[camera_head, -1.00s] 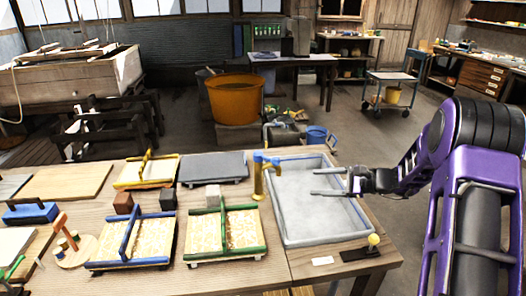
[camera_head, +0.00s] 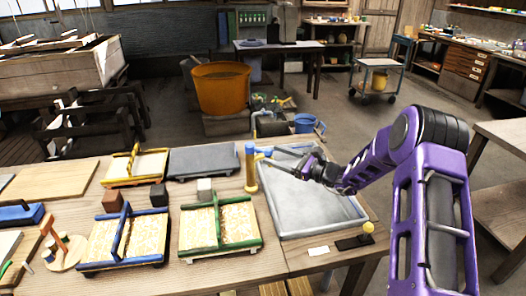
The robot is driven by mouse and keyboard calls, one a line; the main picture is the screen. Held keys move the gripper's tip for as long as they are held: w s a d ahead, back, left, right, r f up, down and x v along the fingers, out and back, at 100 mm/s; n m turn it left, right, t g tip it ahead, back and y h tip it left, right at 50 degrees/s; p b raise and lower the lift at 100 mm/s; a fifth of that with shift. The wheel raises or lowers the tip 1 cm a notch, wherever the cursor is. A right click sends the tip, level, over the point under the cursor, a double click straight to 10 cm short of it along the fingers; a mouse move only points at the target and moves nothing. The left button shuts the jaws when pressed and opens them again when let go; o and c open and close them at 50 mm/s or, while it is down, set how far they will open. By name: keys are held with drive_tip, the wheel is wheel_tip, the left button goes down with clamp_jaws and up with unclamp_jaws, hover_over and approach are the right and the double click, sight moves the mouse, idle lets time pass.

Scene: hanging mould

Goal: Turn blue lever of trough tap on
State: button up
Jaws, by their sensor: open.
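The trough tap (camera_head: 251,170) is a brass-yellow post with a blue upper part, standing at the left edge of the grey trough (camera_head: 312,222). The tap's blue lever (camera_head: 258,157) is at the top of the post and is partly hidden by my gripper. My gripper (camera_head: 266,161) is open, reaching in from the right over the trough. Its fingertips are at or very near the blue lever and spout. I cannot tell whether they touch.
Wooden frames with blue (camera_head: 124,238) and green (camera_head: 219,224) bars lie left of the trough. A grey slab (camera_head: 203,162) and small blocks are behind them. A yellow ball on a black base (camera_head: 367,228) stands at the front right. An orange tub (camera_head: 222,90) is beyond the table.

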sight(258, 150)
drive_tip(key=shift+x, duration=2.7)
clamp_jaws()
